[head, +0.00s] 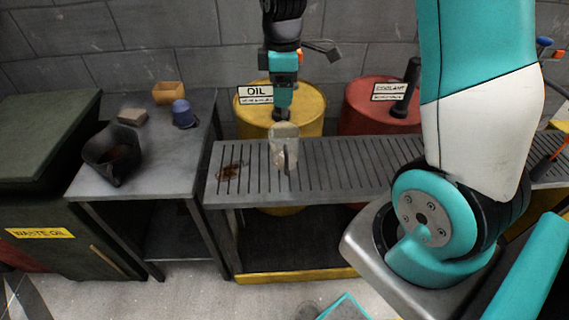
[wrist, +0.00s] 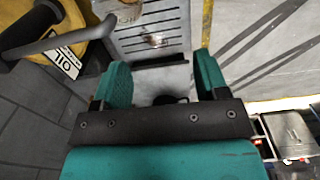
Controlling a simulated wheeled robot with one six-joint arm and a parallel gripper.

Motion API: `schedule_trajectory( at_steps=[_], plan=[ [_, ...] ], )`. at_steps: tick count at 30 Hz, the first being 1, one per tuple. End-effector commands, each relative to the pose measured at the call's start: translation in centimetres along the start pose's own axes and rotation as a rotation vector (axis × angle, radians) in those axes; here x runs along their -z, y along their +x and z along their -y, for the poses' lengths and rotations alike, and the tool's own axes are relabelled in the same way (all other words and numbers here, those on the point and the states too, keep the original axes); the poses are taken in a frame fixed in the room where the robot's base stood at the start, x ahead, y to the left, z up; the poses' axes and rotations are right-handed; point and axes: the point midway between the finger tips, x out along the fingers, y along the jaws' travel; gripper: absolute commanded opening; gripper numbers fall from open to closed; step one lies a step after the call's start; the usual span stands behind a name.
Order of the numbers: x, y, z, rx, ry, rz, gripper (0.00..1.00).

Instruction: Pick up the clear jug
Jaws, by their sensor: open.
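The clear jug (head: 284,150) stands on the slatted bench (head: 340,165), near its left end. It is see-through, with a darker upright strip on its front. My gripper (head: 282,114) is right above the jug, pointing down, with its tips close to the rim. I cannot tell from the head view whether they touch it. In the wrist view my gripper (wrist: 163,78) shows two teal fingers spread apart.
A brown stain (head: 232,171) lies on the slats left of the jug. A yellow oil drum (head: 306,104) and a red coolant drum (head: 365,100) stand behind the bench. A side table (head: 165,165) holds a dark jug (head: 112,153), a blue cup (head: 183,113) and small blocks.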

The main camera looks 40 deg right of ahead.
Motion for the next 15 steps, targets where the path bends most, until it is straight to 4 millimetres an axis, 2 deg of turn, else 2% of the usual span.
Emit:
schedule_trajectory(
  at_steps=[1, 3, 8, 15],
  plan=[
    [-0.5, 1.2, -0.7, 0.001, -0.009, 0.012, 0.67],
    [-0.9, 2.1, -1.2, 0.002, -0.021, 0.02, 0.67],
    [-1.1, 5.2, -1.2, 0.005, -0.023, 0.022, 0.67],
    [-1.2, 10.5, -1.2, 0.005, -0.023, 0.021, 0.67]
  ],
)
